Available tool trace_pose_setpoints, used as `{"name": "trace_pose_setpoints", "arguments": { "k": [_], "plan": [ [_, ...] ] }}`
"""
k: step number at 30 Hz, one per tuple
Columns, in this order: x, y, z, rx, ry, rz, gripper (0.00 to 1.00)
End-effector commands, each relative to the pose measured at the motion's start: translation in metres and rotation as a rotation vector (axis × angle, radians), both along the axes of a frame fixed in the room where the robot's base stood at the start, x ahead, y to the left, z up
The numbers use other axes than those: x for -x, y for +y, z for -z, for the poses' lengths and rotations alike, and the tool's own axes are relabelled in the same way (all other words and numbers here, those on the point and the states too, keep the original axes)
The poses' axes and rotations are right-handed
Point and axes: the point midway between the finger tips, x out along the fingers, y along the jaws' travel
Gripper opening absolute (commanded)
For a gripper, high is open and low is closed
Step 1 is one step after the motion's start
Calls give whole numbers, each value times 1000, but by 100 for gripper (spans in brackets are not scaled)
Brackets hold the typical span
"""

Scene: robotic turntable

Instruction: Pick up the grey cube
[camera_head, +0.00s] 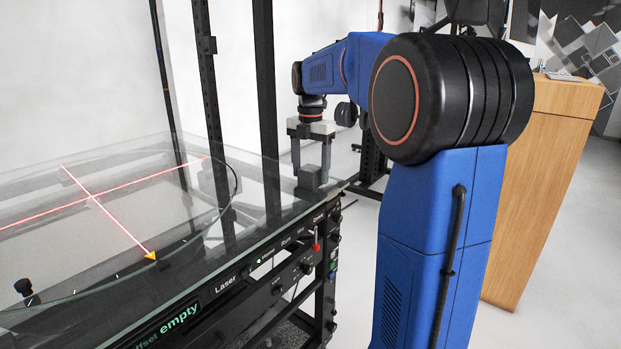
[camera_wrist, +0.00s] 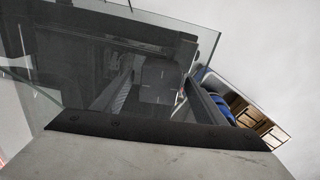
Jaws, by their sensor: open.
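The grey cube (camera_head: 309,178) stands on the glass top near its right corner in the head view. It is dark grey, and in the wrist view the cube (camera_wrist: 158,82) appears dim between the two fingers. My gripper (camera_head: 311,170) points down over the cube with its fingers spread. One finger comes down on the left of the cube, and the other passes down on its right, partly behind it. In the wrist view my gripper (camera_wrist: 158,98) has its fingers apart on both sides of the cube. I cannot tell whether either finger touches it.
The glass top (camera_head: 180,280) carries a round turntable with red laser lines (camera_head: 95,195) and a yellow arrow tip. Black uprights (camera_head: 268,110) rise behind the glass. A control panel (camera_head: 290,262) runs below its front edge. A wooden cabinet (camera_head: 545,170) stands at the right.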

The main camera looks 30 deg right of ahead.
Motion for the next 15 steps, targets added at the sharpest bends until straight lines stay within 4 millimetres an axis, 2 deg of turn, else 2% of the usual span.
{"name": "trace_pose_setpoints", "arguments": {
  "k": [8,14,15],
  "plan": [
    [0,0,3,0,-1,0,66],
    [0,0,3,0,0,0,20],
    [0,0,3,0,0,0,17]
  ]
}}
